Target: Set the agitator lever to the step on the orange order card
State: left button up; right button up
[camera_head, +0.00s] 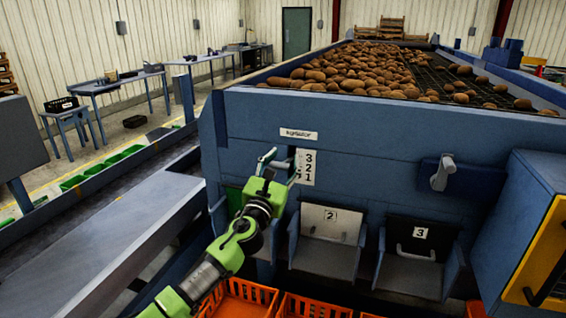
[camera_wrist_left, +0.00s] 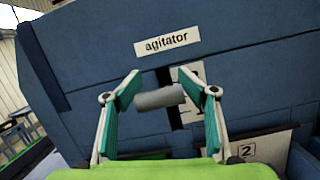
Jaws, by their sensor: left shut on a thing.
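The agitator lever (camera_wrist_left: 160,97) is a grey cylindrical handle standing out from a dark vertical slot in the blue machine front. My left gripper (camera_head: 280,164) is shut on it, with one finger on each side, as the left wrist view (camera_wrist_left: 160,100) also shows. A white scale plate (camera_head: 307,168) beside the slot reads 3, 2, 1 from top to bottom. The lever is near the plate's upper half, but I cannot tell its exact step. The agitator label (camera_wrist_left: 167,43) is above the slot. I cannot make out the orange order card. My right gripper is not in view.
Chutes with flaps marked 2 (camera_head: 331,219) and 3 (camera_head: 420,234) are below the lever, with orange crates (camera_head: 240,298) under them. Another grey lever (camera_head: 443,172) is on the right of the machine front. A blue-and-yellow cabinet (camera_head: 530,220) juts out at the far right.

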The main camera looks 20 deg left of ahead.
pick_arm(q)
jog(key=shift+w+r, duration=0.2)
jog(key=shift+r, duration=0.3)
jog(key=shift+f, duration=0.1)
jog(key=shift+c, duration=0.3)
jog(key=o, duration=1.5)
jog(key=shift+o, duration=0.9)
jog(key=shift+s, duration=0.2)
jog(key=shift+s+a, duration=0.1)
jog(key=shift+s, duration=0.1)
jog(key=shift+s+f, duration=0.1)
jog(key=shift+f, duration=0.05)
jog(key=v, duration=1.1)
jog(key=shift+s, duration=0.4)
